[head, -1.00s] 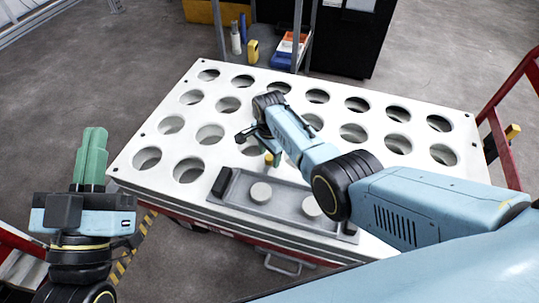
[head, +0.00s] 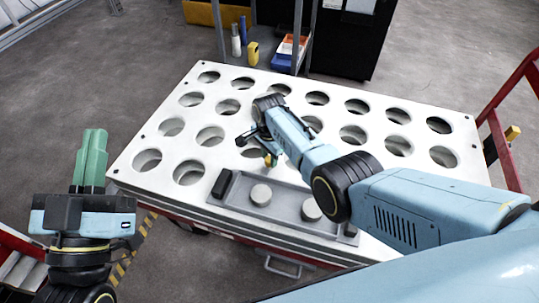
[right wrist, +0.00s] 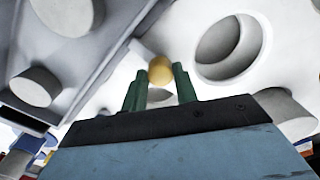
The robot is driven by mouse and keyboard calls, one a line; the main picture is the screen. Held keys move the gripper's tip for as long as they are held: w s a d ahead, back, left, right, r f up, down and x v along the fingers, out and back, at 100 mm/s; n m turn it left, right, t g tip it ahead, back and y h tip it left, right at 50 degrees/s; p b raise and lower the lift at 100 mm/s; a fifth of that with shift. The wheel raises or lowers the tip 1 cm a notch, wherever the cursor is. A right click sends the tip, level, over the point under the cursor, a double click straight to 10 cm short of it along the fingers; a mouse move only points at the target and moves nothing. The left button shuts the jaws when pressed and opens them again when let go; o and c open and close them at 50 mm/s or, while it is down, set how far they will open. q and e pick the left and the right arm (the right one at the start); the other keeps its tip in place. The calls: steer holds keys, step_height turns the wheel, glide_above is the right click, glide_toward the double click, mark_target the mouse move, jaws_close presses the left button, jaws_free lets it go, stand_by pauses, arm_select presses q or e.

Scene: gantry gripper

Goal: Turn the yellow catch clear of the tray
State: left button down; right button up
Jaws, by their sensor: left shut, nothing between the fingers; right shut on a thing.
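The grey tray (head: 286,201) lies at the near edge of the white perforated table, with two round pegs standing in it. The yellow catch (head: 267,160) is beside the tray's far edge; its rounded end also shows in the right wrist view (right wrist: 160,68). My right gripper (head: 271,157) reaches down over the table and is shut on the catch, its green fingers (right wrist: 160,88) on either side of it. The lower part of the catch is hidden. My left gripper (head: 91,150) is shut and empty, pointing up left of the table.
The white table top (head: 335,170) has rows of large round holes. A black block (head: 222,184) sits at the tray's left end. A shelf with bottles and bins (head: 290,45) stands behind. Red frames (head: 510,130) flank the table. My right forearm covers the table's near right.

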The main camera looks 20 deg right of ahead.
steer(key=n+p, duration=0.2)
steer(key=n, duration=0.5)
steer(key=shift+n+p, duration=0.3)
steer(key=shift+n, duration=0.6)
steer(key=n, duration=0.2)
steer(key=shift+n, duration=0.3)
steer(key=n, duration=0.2)
steer(key=shift+n, duration=0.3)
arm_select(q)
step_height(320, 180, down, 12)
steer(key=a+g+y, duration=0.2)
steer(key=g, duration=0.6)
steer(key=shift+a+f+y, duration=0.15)
steer(key=shift+f+y, duration=0.05)
steer(key=shift+y, duration=0.2)
arm_select(e)
steer(key=shift+d+n, duration=0.1)
steer(key=shift+n, duration=1.6)
arm_select(q)
steer(key=shift+g, duration=0.3)
arm_select(e)
steer(key=o, duration=1)
steer(key=shift+c, duration=0.2)
